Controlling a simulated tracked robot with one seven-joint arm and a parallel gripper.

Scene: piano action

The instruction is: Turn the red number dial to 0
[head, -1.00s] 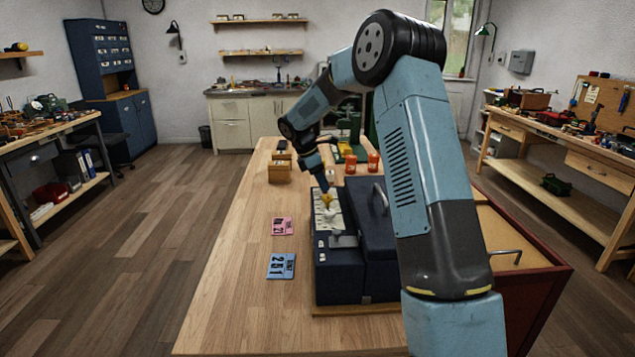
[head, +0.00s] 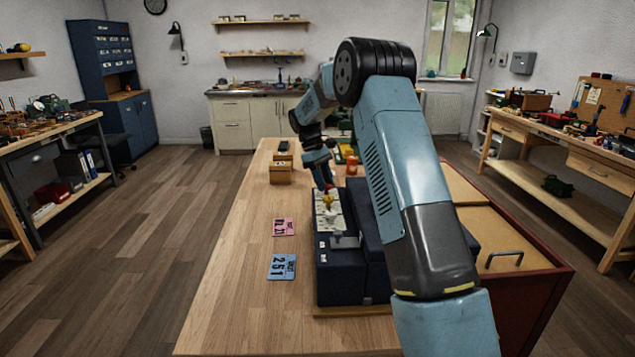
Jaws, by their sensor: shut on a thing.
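The navy blue machine (head: 338,282) stands on the wooden bench, with a pale strip (head: 322,222) of small parts on its top left side. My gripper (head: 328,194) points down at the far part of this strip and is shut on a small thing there. A small red spot and a yellowish part show at its fingertips. They are too small for me to tell whether the red spot is the red number dial. No number on a dial can be read. My arm covers the right part of the machine.
A wooden box (head: 281,174) and an orange-red cup (head: 352,166) stand farther back. The bench's left side is clear. A red-sided drawer cabinet (head: 535,290) stands at the right.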

